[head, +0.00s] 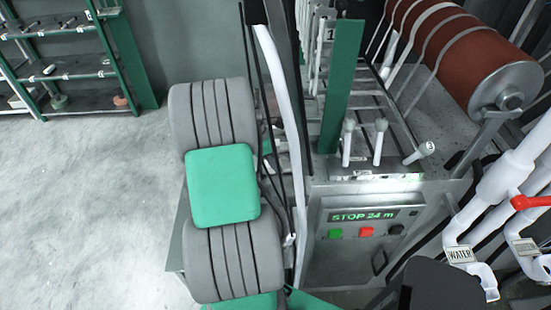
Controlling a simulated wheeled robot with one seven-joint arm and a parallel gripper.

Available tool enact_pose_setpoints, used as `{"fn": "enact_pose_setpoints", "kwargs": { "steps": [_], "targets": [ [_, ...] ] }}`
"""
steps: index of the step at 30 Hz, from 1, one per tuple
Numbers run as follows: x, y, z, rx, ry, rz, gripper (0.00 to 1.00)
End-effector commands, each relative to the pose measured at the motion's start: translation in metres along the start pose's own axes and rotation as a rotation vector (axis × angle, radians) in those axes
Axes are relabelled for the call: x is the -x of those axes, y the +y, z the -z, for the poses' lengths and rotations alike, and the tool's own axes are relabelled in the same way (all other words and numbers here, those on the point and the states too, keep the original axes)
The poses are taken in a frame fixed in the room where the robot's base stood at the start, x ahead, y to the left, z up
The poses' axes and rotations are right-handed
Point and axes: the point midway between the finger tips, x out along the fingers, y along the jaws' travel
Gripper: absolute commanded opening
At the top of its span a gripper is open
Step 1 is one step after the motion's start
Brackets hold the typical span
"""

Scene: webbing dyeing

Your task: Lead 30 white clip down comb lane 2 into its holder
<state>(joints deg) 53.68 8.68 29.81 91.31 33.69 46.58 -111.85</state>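Three white peg-like pieces with round heads stand at the front of the metal machine: a left one (347,143), a middle one (380,141) and a right one (418,153) that leans right and has a dark mark on its head. I cannot read 30 on any, so I cannot tell which is the white clip. Behind them, narrow lanes between metal bars (385,103) run back, partly hidden by a green upright plate (342,85). A "1" label (331,34) shows at the top; no lane 2 label or clip holder is recognisable. My gripper is not in view.
A control panel (362,216) reads "STOP 24 m". Grey ribbed rolls (213,112) and a green pad (222,187) stand left of the machine. A red-brown roller (440,50) is above right. White pipes (505,185) crowd the right. Floor (90,210) at left is clear.

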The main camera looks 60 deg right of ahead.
Motion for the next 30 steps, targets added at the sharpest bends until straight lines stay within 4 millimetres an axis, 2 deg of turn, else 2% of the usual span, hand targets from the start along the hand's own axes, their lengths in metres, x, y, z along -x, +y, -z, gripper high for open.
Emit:
{"fn": "enact_pose_setpoints", "kwargs": {
  "steps": [11,12,19,30],
  "targets": [
    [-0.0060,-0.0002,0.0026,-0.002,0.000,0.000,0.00],
    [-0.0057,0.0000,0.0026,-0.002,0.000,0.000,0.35],
    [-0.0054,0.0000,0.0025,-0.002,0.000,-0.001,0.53],
    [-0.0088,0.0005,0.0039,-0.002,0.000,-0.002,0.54]
  ]
}}
